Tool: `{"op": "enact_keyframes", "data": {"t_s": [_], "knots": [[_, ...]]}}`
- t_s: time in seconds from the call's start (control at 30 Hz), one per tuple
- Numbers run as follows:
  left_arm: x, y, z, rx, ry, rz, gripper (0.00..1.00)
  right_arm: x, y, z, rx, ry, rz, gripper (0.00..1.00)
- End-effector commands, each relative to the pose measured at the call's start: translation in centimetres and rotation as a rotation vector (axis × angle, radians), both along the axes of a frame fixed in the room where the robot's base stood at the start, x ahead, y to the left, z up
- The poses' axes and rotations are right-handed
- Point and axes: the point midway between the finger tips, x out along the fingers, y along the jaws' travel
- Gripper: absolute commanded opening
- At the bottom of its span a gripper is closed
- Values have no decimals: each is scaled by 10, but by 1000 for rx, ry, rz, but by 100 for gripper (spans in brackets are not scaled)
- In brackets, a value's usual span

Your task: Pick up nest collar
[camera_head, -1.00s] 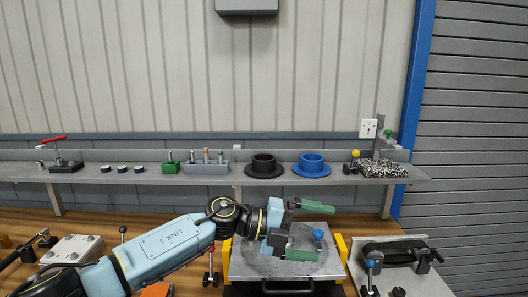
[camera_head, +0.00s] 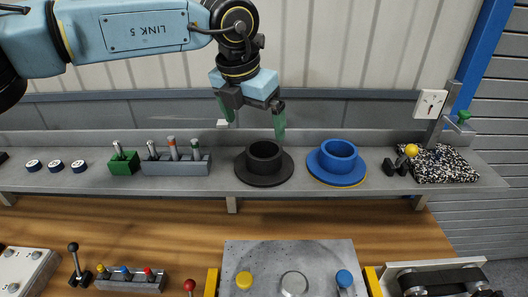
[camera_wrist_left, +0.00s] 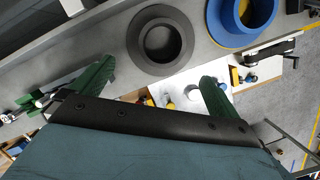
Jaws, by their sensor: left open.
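Two flanged ring collars stand on the grey shelf. The black collar (camera_head: 264,164) is left of the blue collar (camera_head: 338,162). Which one is the nest collar I cannot tell. My left gripper (camera_head: 255,122) points down above and slightly behind or over the black collar, with its green fingers apart and nothing between them. In the left wrist view the black collar (camera_wrist_left: 138,42) lies just beyond the open fingers (camera_wrist_left: 155,92), and the blue collar (camera_wrist_left: 228,28) is at the top right. My right gripper is not in view.
The shelf (camera_head: 215,187) also holds a green block (camera_head: 124,163), a grey peg rack (camera_head: 176,167), several small dark-blue caps and a speckled block (camera_head: 440,165) by a yellow-knobbed lever. Below, a grey plate (camera_head: 320,255) carries knobs. A wall lies close behind the shelf.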

Motion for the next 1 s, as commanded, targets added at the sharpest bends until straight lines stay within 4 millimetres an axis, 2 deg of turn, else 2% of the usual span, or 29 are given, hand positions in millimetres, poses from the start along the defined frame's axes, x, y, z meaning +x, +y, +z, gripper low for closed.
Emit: {"op": "enact_keyframes", "data": {"t_s": [0.1, 0.2, 0.4, 0.53, 0.63, 0.8, 1.0], "knots": [[5, -5, -22, 0, 5, -1, 100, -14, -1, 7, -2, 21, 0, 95], [9, -7, -38, -2, 3, 0, 100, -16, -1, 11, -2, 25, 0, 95], [13, -10, -53, -3, 3, -1, 100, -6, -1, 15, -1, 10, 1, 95], [19, -15, -64, -2, 5, 0, 100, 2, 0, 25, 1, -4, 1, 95], [25, -20, -77, -2, 5, -1, 100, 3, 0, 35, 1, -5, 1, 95], [30, -22, -96, -5, 2, 1, 100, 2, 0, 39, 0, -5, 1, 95], [31, -22, -100, -4, 1, 0, 100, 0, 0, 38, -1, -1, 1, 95]]}}
